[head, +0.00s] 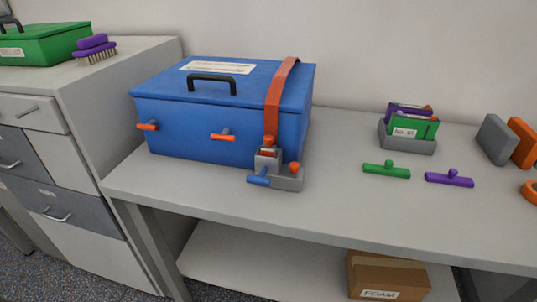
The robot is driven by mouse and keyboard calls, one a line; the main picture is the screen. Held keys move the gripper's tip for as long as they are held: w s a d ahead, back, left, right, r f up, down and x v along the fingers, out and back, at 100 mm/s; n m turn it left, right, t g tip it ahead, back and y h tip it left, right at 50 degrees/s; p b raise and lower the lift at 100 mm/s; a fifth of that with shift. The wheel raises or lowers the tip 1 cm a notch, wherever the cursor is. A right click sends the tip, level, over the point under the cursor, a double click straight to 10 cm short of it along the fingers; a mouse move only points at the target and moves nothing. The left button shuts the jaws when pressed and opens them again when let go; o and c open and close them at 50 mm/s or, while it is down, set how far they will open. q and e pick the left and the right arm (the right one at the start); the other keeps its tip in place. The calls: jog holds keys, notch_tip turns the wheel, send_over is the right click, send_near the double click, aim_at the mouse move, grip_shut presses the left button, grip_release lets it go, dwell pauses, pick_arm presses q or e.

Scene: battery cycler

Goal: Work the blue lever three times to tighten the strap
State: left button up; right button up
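The blue lever (259,180) sticks out to the left at the front of a small grey ratchet block (288,181) on the bench. An orange strap (276,97) runs over the right part of the blue box (203,128) and down its front to the ratchet. Orange-red knobs sit on top of the ratchet and at its right. I cannot tell how tight the strap is. Neither of my grippers shows in the head view.
The grey bench (334,205) is mostly clear in front. A green handle piece (386,171) and a purple one (449,179) lie right of the ratchet. A grey holder (407,145) with cards stands behind them. A cardboard box (388,276) sits on the lower shelf.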

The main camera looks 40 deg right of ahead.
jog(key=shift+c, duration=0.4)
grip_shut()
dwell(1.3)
